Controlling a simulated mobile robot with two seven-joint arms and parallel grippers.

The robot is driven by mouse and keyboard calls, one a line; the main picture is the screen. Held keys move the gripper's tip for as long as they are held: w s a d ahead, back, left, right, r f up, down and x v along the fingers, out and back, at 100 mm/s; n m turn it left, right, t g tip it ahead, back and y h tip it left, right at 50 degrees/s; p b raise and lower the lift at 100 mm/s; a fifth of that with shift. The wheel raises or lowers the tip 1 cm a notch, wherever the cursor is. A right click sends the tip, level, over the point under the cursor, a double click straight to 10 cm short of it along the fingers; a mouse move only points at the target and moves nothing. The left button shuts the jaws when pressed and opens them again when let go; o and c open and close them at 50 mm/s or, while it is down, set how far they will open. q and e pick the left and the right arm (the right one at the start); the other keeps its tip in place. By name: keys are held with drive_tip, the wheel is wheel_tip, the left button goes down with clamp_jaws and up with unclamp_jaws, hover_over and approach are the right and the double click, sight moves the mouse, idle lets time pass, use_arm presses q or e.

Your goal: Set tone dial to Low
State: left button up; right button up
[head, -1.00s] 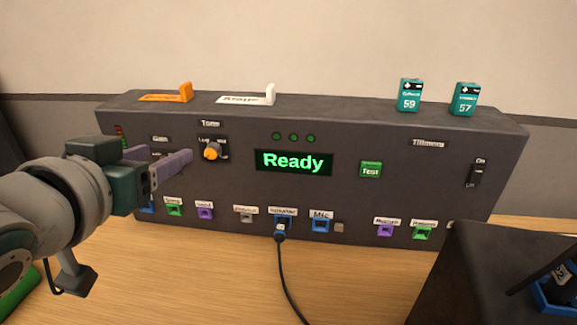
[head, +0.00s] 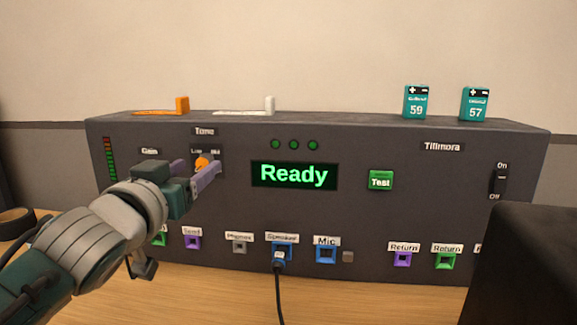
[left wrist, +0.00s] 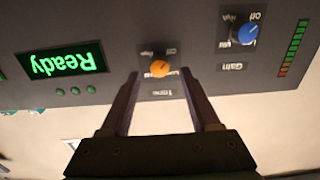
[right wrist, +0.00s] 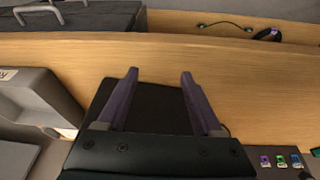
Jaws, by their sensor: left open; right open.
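The tone dial (head: 202,162) is an orange knob under the "Tone" label on the dark panel's upper left. My left gripper (head: 196,172) is in front of it, with its fingers on either side of the knob in the picture. In the left wrist view, the orange knob (left wrist: 160,69) shows upside down between the open finger tips, with no clear contact. Its pointer direction is too small to read surely. The "Low" and "Mid" markings partly show beside it. My right gripper (right wrist: 158,85) is open and empty, away from the dial.
The panel (head: 400,210) has a green "Ready" screen (head: 293,175), a green Test button (head: 380,181) and a row of ports below. The blue gain dial (left wrist: 246,35) is beside the tone dial. A black cable (head: 279,295) hangs from a port. A dark block (head: 530,265) stands at front right.

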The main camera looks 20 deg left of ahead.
use_arm(q)
drive_tip(key=shift+x, duration=1.05)
clamp_jaws()
